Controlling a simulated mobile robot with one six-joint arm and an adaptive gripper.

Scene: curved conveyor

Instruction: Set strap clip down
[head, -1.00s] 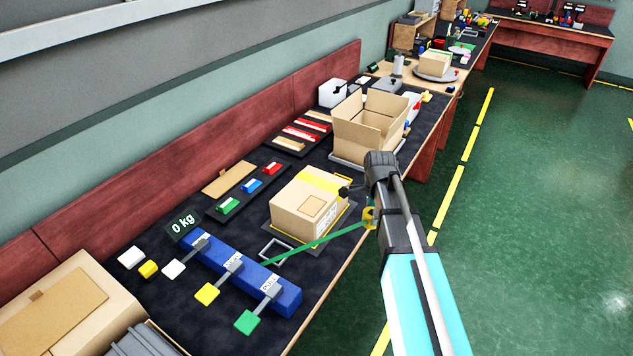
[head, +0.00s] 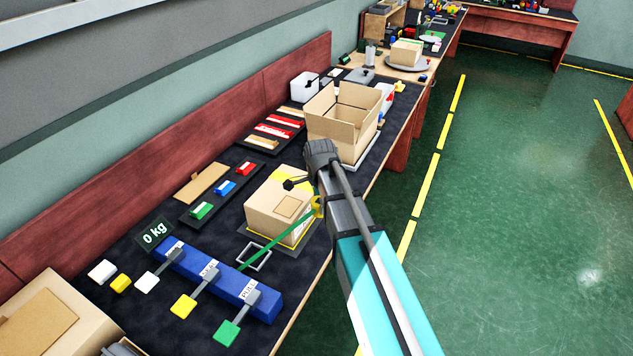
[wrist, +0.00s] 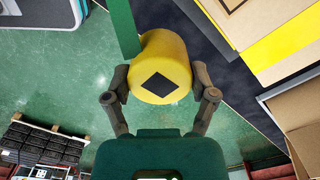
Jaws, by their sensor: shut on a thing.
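The strap clip (wrist: 163,68) is a yellow rounded piece with a black diamond mark, seen in the wrist view. My gripper (wrist: 160,84) is shut on it, one finger on each side. A green strap (wrist: 124,28) runs up from it. In the head view the yellow clip (head: 318,206) shows small beside my arm, at the right side of the taped carton (head: 277,212). The green strap (head: 278,242) stretches taut from the blue dispenser bar (head: 218,277) to the clip. Whether the clip touches the carton cannot be told. My fingers are mostly hidden in the head view.
An open carton (head: 336,125) stands behind the taped one. A grey frame (head: 254,257) lies between carton and bar. A tray of coloured blocks (head: 217,196) is at the left. The bench's front edge drops to clear green floor (head: 500,230).

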